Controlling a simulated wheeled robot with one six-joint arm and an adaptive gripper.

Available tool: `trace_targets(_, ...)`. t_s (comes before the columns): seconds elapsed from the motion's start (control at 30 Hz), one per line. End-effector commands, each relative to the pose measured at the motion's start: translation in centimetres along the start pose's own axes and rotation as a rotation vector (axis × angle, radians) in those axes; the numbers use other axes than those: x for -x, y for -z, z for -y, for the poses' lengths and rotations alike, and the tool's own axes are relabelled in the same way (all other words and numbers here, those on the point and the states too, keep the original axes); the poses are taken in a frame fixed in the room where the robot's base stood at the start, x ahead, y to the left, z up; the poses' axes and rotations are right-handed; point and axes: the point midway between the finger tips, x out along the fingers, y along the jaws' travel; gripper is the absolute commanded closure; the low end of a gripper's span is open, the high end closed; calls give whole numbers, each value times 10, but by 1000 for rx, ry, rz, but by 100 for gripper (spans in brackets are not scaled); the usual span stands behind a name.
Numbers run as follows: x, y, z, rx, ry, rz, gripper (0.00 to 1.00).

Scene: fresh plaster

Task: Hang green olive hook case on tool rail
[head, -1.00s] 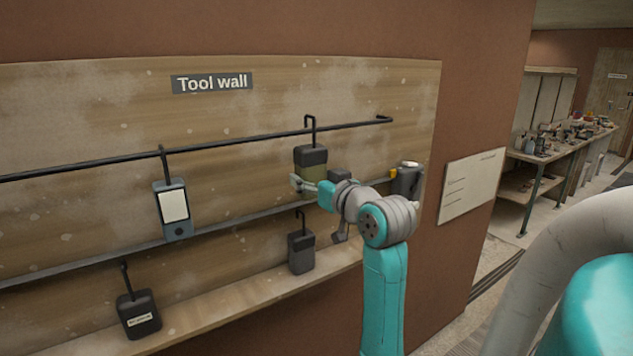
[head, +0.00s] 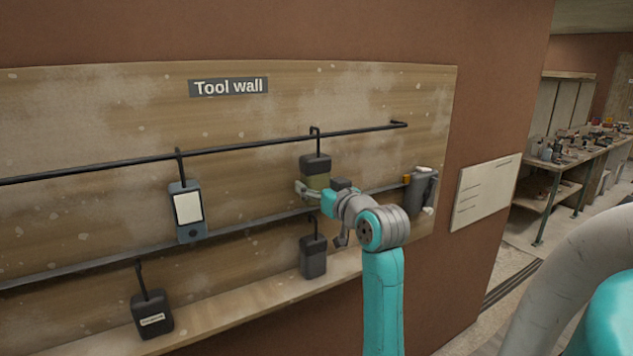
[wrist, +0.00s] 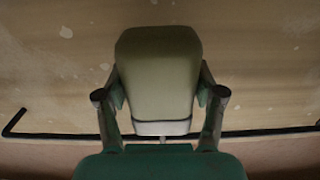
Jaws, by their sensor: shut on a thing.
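The green olive hook case (head: 317,183) has a dark top and a black hook, and it hangs upright in front of the board at the right part of the tool rail (head: 240,146). Its hook top shows just above the rail line; I cannot tell whether it bears on the rail. My gripper (head: 312,191) is shut on the case's olive body, partly hiding it. In the wrist view the olive case (wrist: 158,75) sits between both fingers, and the rail's bent end (wrist: 14,122) shows at the left.
A grey case with a white panel (head: 188,210) hangs further left on the rail. Dark hook cases hang lower, one below mine (head: 313,257) and one at lower left (head: 152,315). A grey cylinder (head: 421,188) is at the right. The rail between the two upper cases is clear.

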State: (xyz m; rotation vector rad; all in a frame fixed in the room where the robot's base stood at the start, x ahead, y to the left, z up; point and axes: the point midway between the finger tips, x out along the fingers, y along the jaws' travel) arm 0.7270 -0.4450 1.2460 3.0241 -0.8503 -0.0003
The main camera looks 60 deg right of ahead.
Motion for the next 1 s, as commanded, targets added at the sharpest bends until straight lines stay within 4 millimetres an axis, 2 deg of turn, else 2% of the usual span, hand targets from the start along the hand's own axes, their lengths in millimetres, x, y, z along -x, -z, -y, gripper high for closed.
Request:
trace_targets(0.4,0,-2,0,0,0,-1,75)
trace_targets(0.43,0,-2,0,0,0,-1,24)
trace_targets(0.5,0,-2,0,0,0,-1,7)
trace_targets(0.53,0,-2,0,0,0,-1,3)
trace_targets(0.87,1,-3,0,0,0,0,3)
trace_targets(1.0,11,-3,0,0,-1,0,3)
